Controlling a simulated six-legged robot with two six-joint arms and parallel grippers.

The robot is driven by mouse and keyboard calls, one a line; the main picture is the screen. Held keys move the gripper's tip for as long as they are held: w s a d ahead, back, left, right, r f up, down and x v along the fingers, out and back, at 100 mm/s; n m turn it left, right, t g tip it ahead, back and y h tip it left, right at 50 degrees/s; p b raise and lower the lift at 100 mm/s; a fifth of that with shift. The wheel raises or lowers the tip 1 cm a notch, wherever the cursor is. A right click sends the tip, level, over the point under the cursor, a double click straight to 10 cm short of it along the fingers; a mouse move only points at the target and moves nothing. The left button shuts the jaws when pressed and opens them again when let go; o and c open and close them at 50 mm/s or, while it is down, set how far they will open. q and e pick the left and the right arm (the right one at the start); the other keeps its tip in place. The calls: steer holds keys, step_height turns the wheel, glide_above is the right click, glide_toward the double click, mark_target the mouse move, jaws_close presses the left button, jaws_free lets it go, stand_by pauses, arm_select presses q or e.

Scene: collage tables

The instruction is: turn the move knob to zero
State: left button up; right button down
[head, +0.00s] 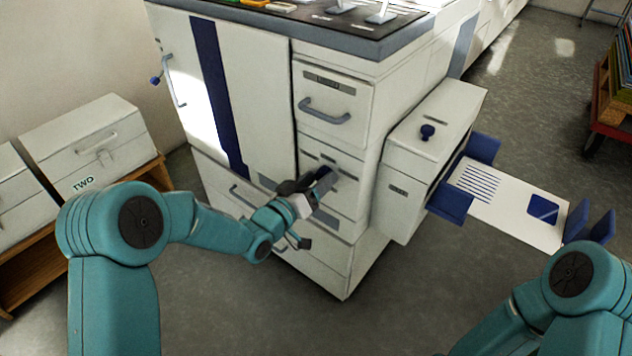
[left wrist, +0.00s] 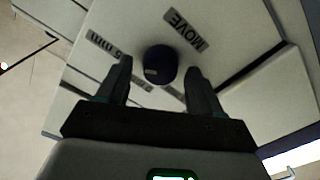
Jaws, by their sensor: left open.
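The move knob (left wrist: 160,64) is round and dark blue, on a pale panel under a dark label (left wrist: 184,30) reading MOVE. In the left wrist view it lies between the fingertips of my left gripper (left wrist: 160,72), which is open with a gap on both sides. A light mark shows on the knob's near side; its setting cannot be read. In the head view my left gripper (head: 310,188) is at the front of the white cabinet (head: 330,225), and it hides the knob there. My right gripper is out of the frame; only part of that arm shows.
A second label (left wrist: 108,50) sits beside the knob. A drawer handle (head: 324,112) is above my left gripper. A side box with a blue knob (head: 427,131) and a white tray (head: 515,212) stick out right. White boxes (head: 88,145) stand left. The floor ahead is clear.

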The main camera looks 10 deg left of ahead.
arm_select(q)
steer(key=c, duration=1)
steer(key=shift+c, duration=0.2)
steer(key=n, duration=0.5)
steer(key=shift+a+n+b, duration=0.1)
steer(key=shift+n+b, duration=0.2)
steer(key=shift+n, duration=0.1)
steer(key=n, duration=0.5)
steer(key=shift+f+n, duration=0.15)
steer(key=shift+n, duration=0.25)
